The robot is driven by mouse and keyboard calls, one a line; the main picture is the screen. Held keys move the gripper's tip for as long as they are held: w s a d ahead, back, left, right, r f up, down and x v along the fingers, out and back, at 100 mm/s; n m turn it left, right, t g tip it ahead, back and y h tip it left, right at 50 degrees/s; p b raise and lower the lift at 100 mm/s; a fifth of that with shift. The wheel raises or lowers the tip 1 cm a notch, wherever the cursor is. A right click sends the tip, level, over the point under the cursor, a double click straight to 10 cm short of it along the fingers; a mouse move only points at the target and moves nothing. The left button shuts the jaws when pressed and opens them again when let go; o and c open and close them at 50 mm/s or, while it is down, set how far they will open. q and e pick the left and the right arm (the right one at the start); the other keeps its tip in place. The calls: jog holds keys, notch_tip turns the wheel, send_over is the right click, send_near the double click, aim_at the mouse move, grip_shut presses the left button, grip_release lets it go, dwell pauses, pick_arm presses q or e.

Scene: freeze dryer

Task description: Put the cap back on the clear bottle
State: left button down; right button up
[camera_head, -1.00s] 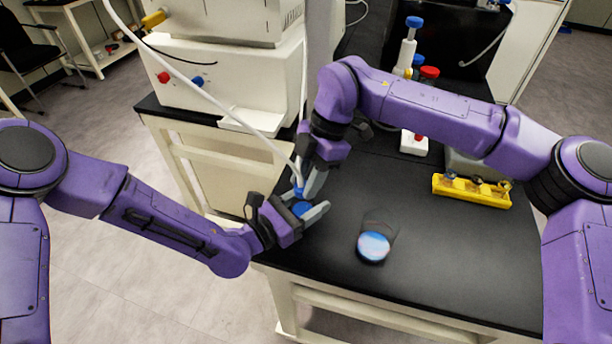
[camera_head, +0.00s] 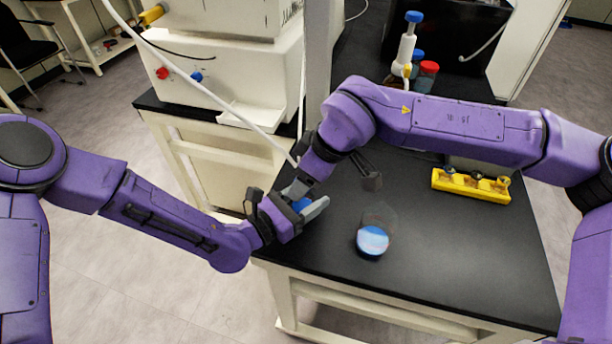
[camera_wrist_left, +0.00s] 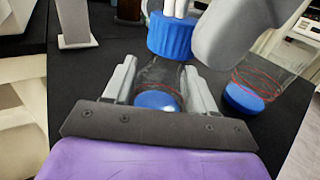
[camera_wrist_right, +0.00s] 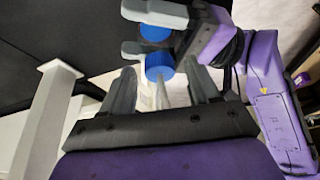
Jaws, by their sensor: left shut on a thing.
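My left gripper (camera_head: 305,210) is shut on a clear bottle (camera_wrist_left: 160,78) with blue liquid in its bottom, held above the black table. A blue cap (camera_wrist_left: 172,36) with white tubes (camera_wrist_left: 178,8) rising from it is in line with the bottle's mouth; I cannot tell whether it is seated. In the head view the right wrist hides the cap, and the blue liquid shows between the left fingers.
A second clear bottle with blue liquid (camera_head: 373,241) stands on the black table (camera_head: 450,260) to the right. A yellow rack (camera_head: 470,187) lies further right. Capped bottles (camera_head: 428,75) stand at the back. A white machine (camera_head: 225,75) is behind left.

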jog(key=shift+r, duration=2.3)
jog(key=shift+c, duration=0.3)
